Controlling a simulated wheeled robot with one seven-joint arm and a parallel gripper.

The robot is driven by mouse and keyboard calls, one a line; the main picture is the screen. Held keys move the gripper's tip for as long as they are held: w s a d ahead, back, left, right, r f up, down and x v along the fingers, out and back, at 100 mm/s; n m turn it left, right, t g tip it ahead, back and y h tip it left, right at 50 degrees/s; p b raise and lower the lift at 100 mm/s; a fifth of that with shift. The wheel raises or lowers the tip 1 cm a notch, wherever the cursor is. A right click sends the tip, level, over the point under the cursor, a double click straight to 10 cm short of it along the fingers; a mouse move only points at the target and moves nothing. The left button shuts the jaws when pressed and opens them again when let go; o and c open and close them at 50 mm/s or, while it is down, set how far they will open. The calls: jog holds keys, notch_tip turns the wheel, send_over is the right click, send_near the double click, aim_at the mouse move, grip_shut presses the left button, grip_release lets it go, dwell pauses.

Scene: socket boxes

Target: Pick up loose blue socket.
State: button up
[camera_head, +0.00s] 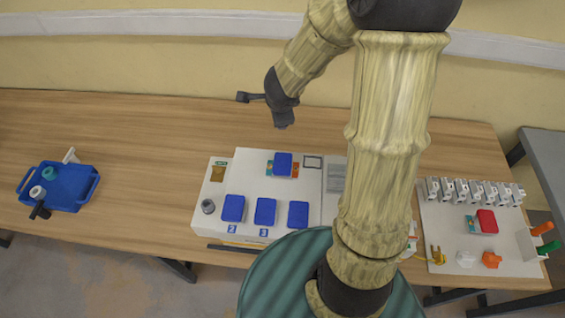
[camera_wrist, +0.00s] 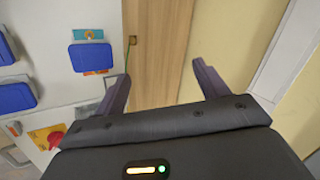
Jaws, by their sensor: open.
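One blue socket (camera_head: 283,164) lies apart from the others on a teal and orange patch on the white panel (camera_head: 248,164). It also shows at the upper left in the wrist view (camera_wrist: 91,57). Three more blue sockets sit in a row near the panel's front: left (camera_head: 232,208), middle (camera_head: 265,211) and right (camera_head: 298,215). My gripper (camera_head: 284,121) hangs above and behind the lone socket, over the table's rear. In the wrist view my gripper (camera_wrist: 163,82) is open with nothing between its fingers. The lone socket lies to the left of both fingers there.
The wooden table (camera_head: 130,160) has free room left of the panel. A blue tray (camera_head: 72,186) with small items stands at the far left. At right, a white board (camera_head: 440,238) bears a red socket (camera_head: 487,221) and several grey parts. A wall (camera_head: 150,62) rises behind.

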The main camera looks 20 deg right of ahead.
jog(key=d+m, duration=0.1)
jog(key=m, duration=0.1)
jog(key=m+g+y+p, duration=0.1)
jog(key=m+g+p, duration=0.4)
jog(key=m, duration=0.6)
send_over(281, 161)
jog(key=g, duration=0.1)
jog(key=shift+b, duration=0.3)
notch_tip(281, 161, down, 12)
jog(key=shift+f+b, duration=0.15)
jog(key=shift+b, duration=0.2)
